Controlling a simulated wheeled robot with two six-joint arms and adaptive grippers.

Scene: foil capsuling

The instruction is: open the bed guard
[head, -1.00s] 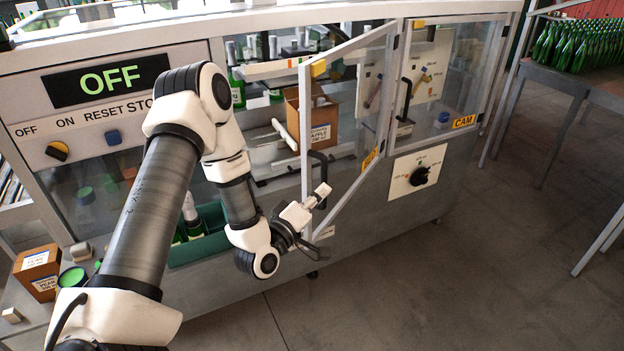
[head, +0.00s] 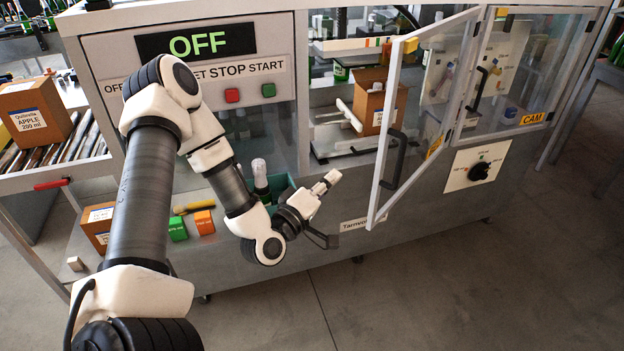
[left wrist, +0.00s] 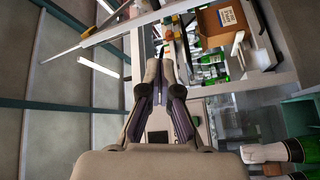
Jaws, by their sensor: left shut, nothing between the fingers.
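The bed guard (head: 385,135), a clear hinged door in a pale frame, stands swung outward from the machine, hinged on its right side. A yellow label (head: 435,147) on it is too oblique to read clearly. Its black handle (head: 395,160) sits near the free edge. My left gripper (head: 328,181) is shut and empty, left of the door's free edge and apart from the handle. Its closed fingers also show in the left wrist view (left wrist: 158,65). My right gripper is not in view.
The CAM guard (head: 528,70) beside it is shut, with a black knob (head: 479,171) below. A cardboard box (head: 378,100) stands inside the opened bay. The display (head: 196,42) reads OFF. Left are a labelled carton (head: 35,112) and a roller conveyor (head: 60,148). Open floor lies in front.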

